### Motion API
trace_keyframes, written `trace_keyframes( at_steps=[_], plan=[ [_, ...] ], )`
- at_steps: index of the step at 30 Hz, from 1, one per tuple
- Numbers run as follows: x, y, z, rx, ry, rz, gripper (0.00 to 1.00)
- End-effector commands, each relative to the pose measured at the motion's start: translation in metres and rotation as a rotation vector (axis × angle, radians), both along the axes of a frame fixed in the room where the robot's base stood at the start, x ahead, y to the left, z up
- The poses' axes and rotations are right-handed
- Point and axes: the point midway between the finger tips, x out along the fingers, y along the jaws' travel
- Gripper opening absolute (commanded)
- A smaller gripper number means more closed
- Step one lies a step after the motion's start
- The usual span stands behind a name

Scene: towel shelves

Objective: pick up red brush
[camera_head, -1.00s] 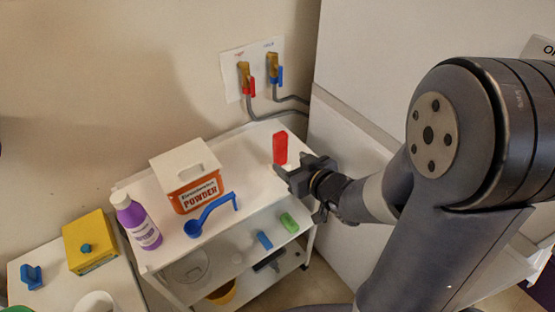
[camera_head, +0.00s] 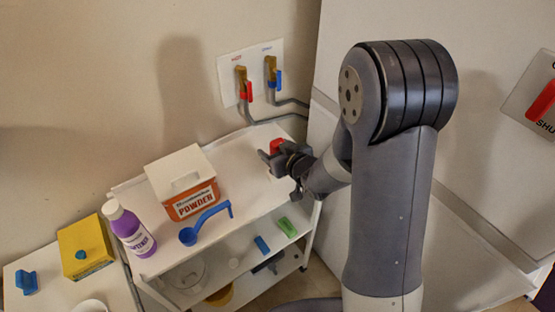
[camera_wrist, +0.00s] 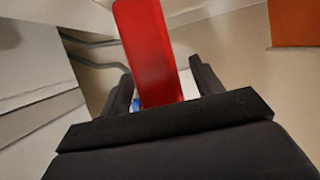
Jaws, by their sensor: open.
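The red brush (camera_head: 277,146) stands upright on the white shelf top, near its right back corner. In the head view its lower part is hidden behind my gripper (camera_head: 268,163). In the wrist view the red brush (camera_wrist: 150,55) rises between the two black fingers of my gripper (camera_wrist: 160,88), with a gap on each side. The gripper is open. I cannot tell exactly how deep the brush sits between the fingers.
An orange and white powder box (camera_head: 185,190), a blue scoop (camera_head: 206,222) and a purple bottle (camera_head: 130,228) stand left on the shelf top. Taps (camera_head: 245,88) are on the wall behind. Blue (camera_head: 262,244) and green (camera_head: 287,227) brushes lie on the shelf below.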

Motion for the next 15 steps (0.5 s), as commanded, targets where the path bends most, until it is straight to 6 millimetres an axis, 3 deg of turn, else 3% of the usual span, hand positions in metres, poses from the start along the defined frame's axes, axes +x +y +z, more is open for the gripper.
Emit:
trace_keyframes(
  at_steps=[11, 15],
  plan=[
    [0.0076, 0.0046, -0.0040, 0.000, -0.001, 0.000, 0.62],
    [0.0074, 0.0044, -0.0040, 0.000, 0.000, 0.000, 0.52]
  ],
)
